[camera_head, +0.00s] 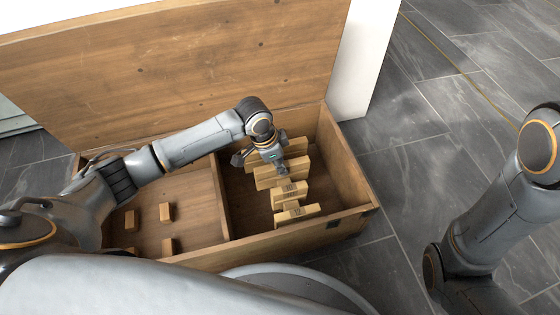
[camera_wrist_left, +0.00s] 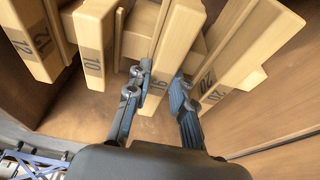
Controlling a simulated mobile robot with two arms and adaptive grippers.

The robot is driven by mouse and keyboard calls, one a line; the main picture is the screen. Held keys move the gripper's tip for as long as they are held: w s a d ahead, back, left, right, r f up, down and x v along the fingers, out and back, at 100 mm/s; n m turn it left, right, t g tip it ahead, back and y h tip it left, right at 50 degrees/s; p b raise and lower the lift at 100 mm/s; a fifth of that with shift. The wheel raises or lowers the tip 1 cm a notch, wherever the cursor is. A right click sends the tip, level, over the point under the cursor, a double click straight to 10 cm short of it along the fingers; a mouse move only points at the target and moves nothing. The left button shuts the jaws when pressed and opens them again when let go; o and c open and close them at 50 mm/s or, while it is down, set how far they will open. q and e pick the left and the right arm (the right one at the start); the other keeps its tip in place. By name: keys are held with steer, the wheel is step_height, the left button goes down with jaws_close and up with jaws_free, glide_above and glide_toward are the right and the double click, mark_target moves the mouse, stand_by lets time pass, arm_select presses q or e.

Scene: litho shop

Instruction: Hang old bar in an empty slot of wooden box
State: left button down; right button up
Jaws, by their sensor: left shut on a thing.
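The open wooden box (camera_head: 345,185) stands on the floor, with a divider between its left and right compartments. My left gripper (camera_head: 279,166) reaches down into the right compartment, among several pale wooden bars. In the left wrist view, my left gripper (camera_wrist_left: 158,84) is shut on a light wooden bar (camera_wrist_left: 171,55), one finger on each side. That bar's dark label is partly covered by a finger. I cannot tell from these views whether the held bar hangs in a slot or is free. My right gripper is out of view.
Other numbered bars stand close on both sides, one marked 10 (camera_wrist_left: 95,45) and one marked 20 (camera_wrist_left: 240,45). The left compartment holds small wooden blocks (camera_head: 166,211). The raised lid (camera_head: 180,70) stands behind. Tiled floor (camera_head: 420,165) is clear to the right.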

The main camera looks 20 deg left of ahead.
arm_select(q)
steer(key=shift+f, duration=0.1)
steer(key=c, duration=1.1)
jaws_free()
steer(key=v, duration=1.2)
steer(key=shift+w, duration=0.1)
